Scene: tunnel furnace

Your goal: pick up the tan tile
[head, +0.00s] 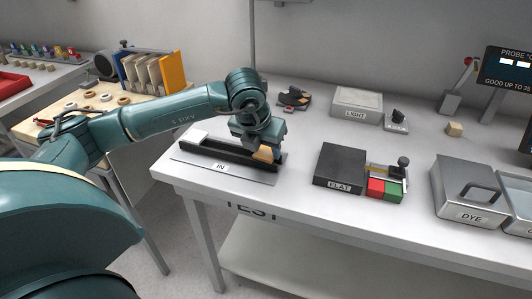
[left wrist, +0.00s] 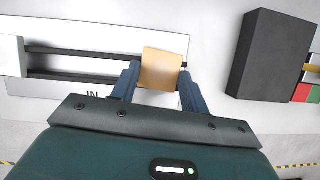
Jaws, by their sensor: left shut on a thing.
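The tan tile (left wrist: 161,69) is between the fingers of my left gripper (left wrist: 158,84) in the left wrist view, at the right end of the black rails of the IN rack. In the head view the tile (head: 264,154) shows just under my left gripper (head: 266,150), partly covered by it. The left gripper is shut on the tile. Whether the tile is clear of the rails (head: 213,154) cannot be told. My right gripper is in neither view.
A white block (head: 193,136) sits at the rack's left end. Right of the rack are the black FLAT block (head: 340,165), a red and green piece (head: 384,188) and the metal DYE box (head: 468,190). The LIGHT box (head: 357,103) stands behind. The table front is clear.

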